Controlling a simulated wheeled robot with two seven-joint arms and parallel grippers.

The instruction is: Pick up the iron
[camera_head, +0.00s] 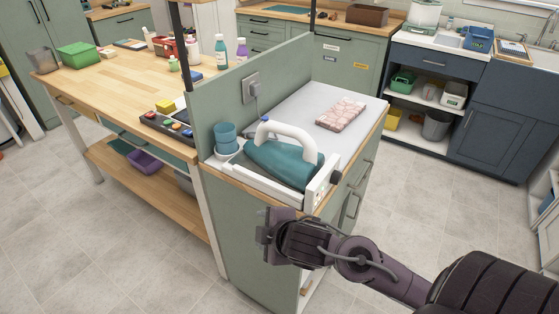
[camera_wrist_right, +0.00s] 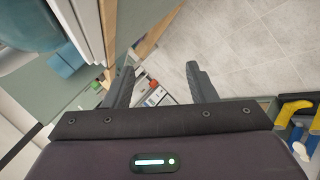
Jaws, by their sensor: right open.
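The iron (camera_head: 280,163) has a teal body and a white arched handle. It rests on a white stand (camera_head: 248,180) at the near end of the counter in the head view. My right gripper (camera_head: 268,236) is in front of and below the counter's near edge, apart from the iron. In the right wrist view its two fingers (camera_wrist_right: 160,85) are spread with nothing between them. Teal surfaces show at the upper left of that view, but I cannot tell for sure which is the iron. My left gripper is not in view.
A folded checked cloth (camera_head: 341,113) lies farther back on the white counter top (camera_head: 300,100). A wooden table (camera_head: 105,85) stands left. The tiled floor in front is clear.

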